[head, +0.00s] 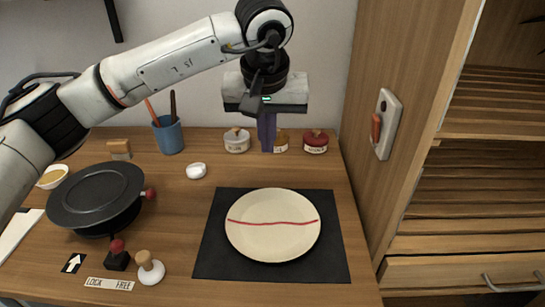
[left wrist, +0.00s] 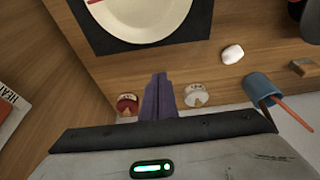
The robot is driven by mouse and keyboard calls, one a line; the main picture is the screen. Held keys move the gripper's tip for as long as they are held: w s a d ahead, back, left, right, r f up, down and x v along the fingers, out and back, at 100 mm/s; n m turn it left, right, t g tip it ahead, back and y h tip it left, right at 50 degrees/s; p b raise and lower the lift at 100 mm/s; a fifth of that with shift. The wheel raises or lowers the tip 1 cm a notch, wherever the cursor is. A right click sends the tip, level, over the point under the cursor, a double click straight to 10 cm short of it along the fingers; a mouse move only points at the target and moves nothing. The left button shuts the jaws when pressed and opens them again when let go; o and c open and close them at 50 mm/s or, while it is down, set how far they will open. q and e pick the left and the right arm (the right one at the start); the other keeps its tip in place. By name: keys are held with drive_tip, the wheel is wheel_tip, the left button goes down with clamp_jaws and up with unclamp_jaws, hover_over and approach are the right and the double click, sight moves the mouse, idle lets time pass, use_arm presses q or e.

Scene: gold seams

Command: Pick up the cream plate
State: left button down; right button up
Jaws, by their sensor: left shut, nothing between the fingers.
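The cream plate (head: 272,243) lies flat on a dark mat (head: 212,262) at the front right of the wooden table. A wavy red line runs across the plate. In the left wrist view the plate (left wrist: 145,25) shows at the top, cut off by the frame, on the dark mat (left wrist: 90,38). My left gripper (head: 267,145) hangs behind the plate, apart from it, with its purple fingers in front of the small jars at the back. Its fingers (left wrist: 158,90) are together and hold nothing in the left wrist view. My right gripper is not in view.
Small jars (head: 315,143) stand at the back, with a blue cup (head: 169,137) of utensils left of them. A dark lidded pan (head: 95,192) and a white knobbed piece (head: 150,270) sit left of the mat. A wooden cabinet panel (head: 400,160) rises at the right.

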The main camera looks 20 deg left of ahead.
use_arm(q)
drive_tip(key=x, duration=0.9)
drive_tip(key=shift+s+d, duration=0.1)
drive_tip(key=shift+s, duration=0.1)
drive_tip(key=s, duration=0.1)
drive_tip(key=s+d, duration=0.1)
drive_tip(key=s, duration=0.1)
drive_tip(key=shift+p, duration=0.35)
drive_tip(key=shift+s+d, duration=0.1)
drive_tip(key=shift+s, duration=0.25)
